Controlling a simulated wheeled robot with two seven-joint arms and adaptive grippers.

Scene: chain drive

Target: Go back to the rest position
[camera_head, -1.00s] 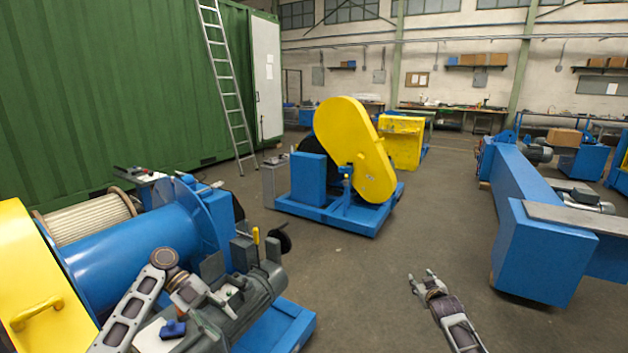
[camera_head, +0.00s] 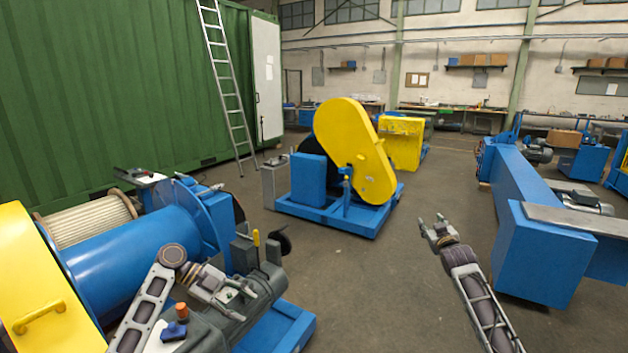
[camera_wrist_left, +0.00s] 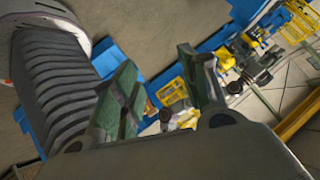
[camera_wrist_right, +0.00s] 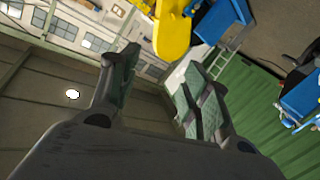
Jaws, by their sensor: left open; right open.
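My left gripper (camera_head: 238,291) is in front of the grey motor of the blue winch at the lower left of the head view. Its fingers are apart in the left wrist view (camera_wrist_left: 165,95), with nothing between them. I cannot tell whether it touches the motor. My right gripper (camera_head: 432,224) is over the open floor at the lower right of the head view. Its fingers are apart and empty in the right wrist view (camera_wrist_right: 155,90).
The blue winch with its rope drum (camera_head: 90,219) fills the lower left. A yellow chain guard (camera_head: 352,150) stands on a blue base (camera_head: 330,213) at the centre. A long blue beam (camera_head: 545,262) is at the right. A ladder (camera_head: 228,85) leans on the green container (camera_head: 100,90). Bare floor lies between.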

